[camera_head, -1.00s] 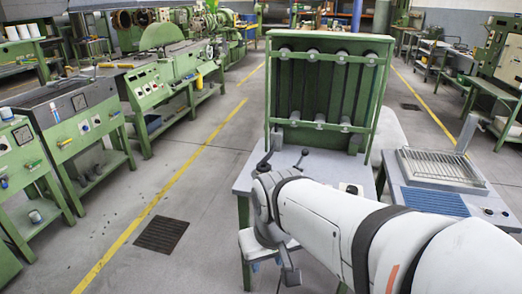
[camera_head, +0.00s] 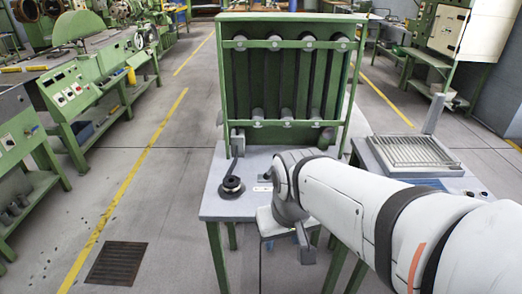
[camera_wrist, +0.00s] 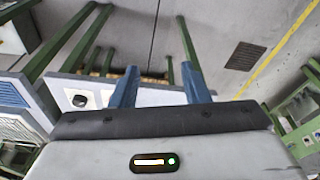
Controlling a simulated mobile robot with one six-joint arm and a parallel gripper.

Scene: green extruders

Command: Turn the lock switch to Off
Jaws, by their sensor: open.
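A small dark switch (camera_head: 265,177) with a white label in front of it sits on the grey table (camera_head: 212,207). It looks like the lock switch, but its position is too small to read. A black round base with an upright lever (camera_head: 231,184) stands left of it. In the wrist view, a black knob (camera_wrist: 80,100) on a white plate lies left of my gripper; I cannot tell if it is the same switch. My gripper (camera_wrist: 159,72) is open with two blue fingers apart and nothing between them. In the head view my wrist is at the table's front edge, right of the lever.
A green frame (camera_head: 290,70) with rows of grey rollers stands on the back of the table. A side table with a wire grille (camera_head: 412,152) is on the right. Green machines (camera_head: 80,95) line the left. The floor between is clear, with a dark grate (camera_head: 116,263).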

